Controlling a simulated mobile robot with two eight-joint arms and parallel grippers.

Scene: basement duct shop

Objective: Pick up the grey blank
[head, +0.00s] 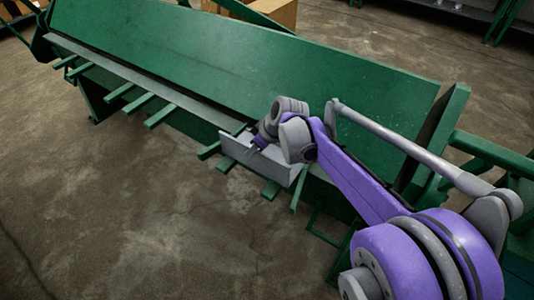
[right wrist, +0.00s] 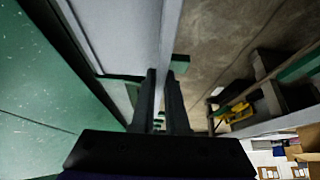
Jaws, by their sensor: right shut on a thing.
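The grey blank (head: 238,153) is a flat, light grey sheet at the front edge of the green machine, above its short green support arms. My right gripper (head: 257,146) reaches in from the right and is shut on the upper edge of the blank. In the right wrist view, the two dark fingers (right wrist: 163,105) are close together, with a pale grey sheet surface (right wrist: 168,35) running out past their tips. Whether the blank still touches the support arms is unclear. My left gripper is not in view.
The long green machine (head: 240,55) with its sloping panel fills the middle. Its green support arms (head: 160,115) stick out in front. A cardboard box (head: 283,12) stands behind it. The concrete floor at front left is clear. Shelving shows in the right wrist view (right wrist: 268,100).

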